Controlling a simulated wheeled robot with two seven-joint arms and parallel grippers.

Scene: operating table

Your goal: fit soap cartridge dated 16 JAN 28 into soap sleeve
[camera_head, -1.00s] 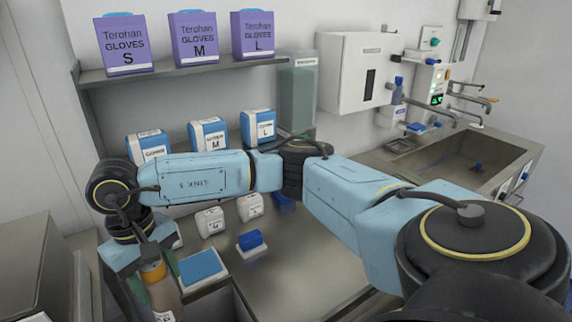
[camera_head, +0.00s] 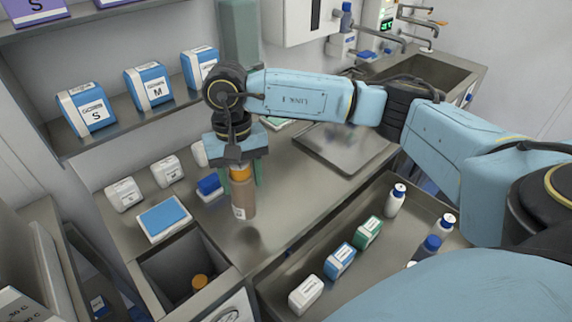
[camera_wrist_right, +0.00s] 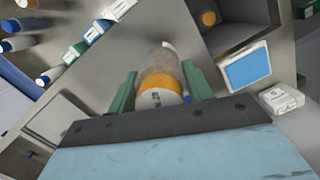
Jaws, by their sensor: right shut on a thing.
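My right gripper (camera_head: 240,172) is shut on a brownish soap cartridge (camera_head: 243,204) with an orange collar, held upright over the steel counter. In the right wrist view the same cartridge (camera_wrist_right: 160,72) sits between the two green fingers of my right gripper (camera_wrist_right: 161,84). Dark print shows on its white end, but I cannot read a date. I cannot tell for sure which thing is the soap sleeve; a wall fixture with a blue-topped bottle (camera_head: 346,18) is at the top, near the sink. My left gripper is not in view.
Left of the cartridge are a blue-topped box (camera_head: 163,217), small white boxes (camera_head: 124,195) and an open bin (camera_head: 150,272) with an orange-capped item (camera_head: 199,282) inside. A tray (camera_head: 268,291) with bottles and boxes is at front right. The sink (camera_head: 432,75) is at back right.

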